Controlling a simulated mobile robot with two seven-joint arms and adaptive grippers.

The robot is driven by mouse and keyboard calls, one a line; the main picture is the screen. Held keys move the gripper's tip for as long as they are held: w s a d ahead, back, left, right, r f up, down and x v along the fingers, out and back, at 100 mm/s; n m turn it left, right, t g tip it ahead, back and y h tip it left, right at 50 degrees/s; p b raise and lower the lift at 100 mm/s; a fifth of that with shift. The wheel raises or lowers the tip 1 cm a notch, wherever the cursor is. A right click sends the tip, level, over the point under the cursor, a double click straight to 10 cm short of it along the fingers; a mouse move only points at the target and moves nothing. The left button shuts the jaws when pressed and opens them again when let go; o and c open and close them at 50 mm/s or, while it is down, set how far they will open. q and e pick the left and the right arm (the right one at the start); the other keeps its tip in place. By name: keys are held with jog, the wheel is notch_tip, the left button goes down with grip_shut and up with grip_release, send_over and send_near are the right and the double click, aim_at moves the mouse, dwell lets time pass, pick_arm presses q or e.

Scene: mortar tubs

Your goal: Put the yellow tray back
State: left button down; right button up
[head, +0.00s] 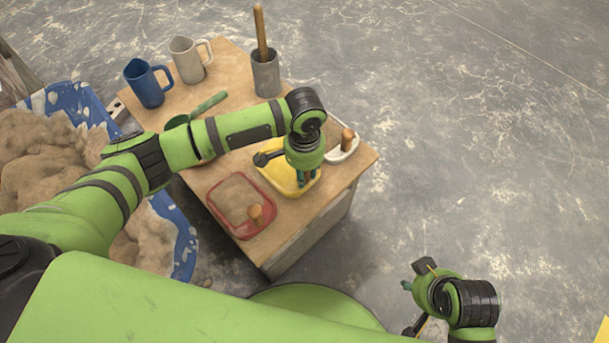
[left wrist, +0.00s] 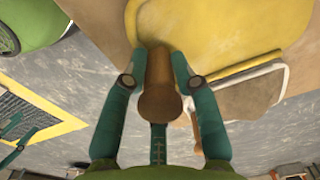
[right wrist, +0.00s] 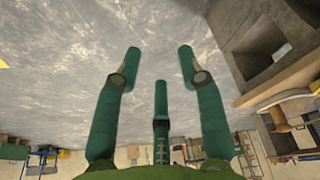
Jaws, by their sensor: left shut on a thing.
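The yellow tray (head: 276,178) is at the front right of the wooden bench top, between the red tray and the white tray. In the left wrist view, the yellow tray (left wrist: 222,28) fills the top, with its brown wooden handle (left wrist: 160,88) between my fingers. My left gripper (head: 305,178) is shut on that handle, and my arm hides part of the tray. I cannot tell whether the tray touches the bench. My right gripper (right wrist: 158,58) is open and empty, over the floor away from the bench.
The red tray (head: 230,190) and the white tray (head: 350,153), each with a wooden handle, flank the yellow one closely. A blue jug (head: 147,84), a pale jug (head: 188,62), and a grey pot (head: 266,76) with a wooden stick stand behind.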

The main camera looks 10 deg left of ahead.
pick_arm(q)
jog(key=shift+f, duration=0.5)
pick_arm(e)
jog(key=shift+s+r, duration=0.15)
jog(key=shift+r, duration=0.45)
pick_arm(q)
jog(key=c, duration=0.9)
grip_release()
jog(key=shift+f, duration=0.1)
jog(key=shift+c, duration=0.2)
pick_arm(e)
jog(key=shift+f, duration=0.1)
pick_arm(q)
jog(key=shift+r, duration=0.4)
notch_tip(320, 180, up, 10)
jog(key=p, duration=0.3)
jog(key=shift+p, duration=0.3)
jog(key=shift+s+r, duration=0.1)
jog(key=shift+r, duration=0.6)
pick_arm(e)
notch_tip(320, 180, down, 10)
jog(key=shift+a+g, duration=0.15)
jog(key=shift+g, duration=0.15)
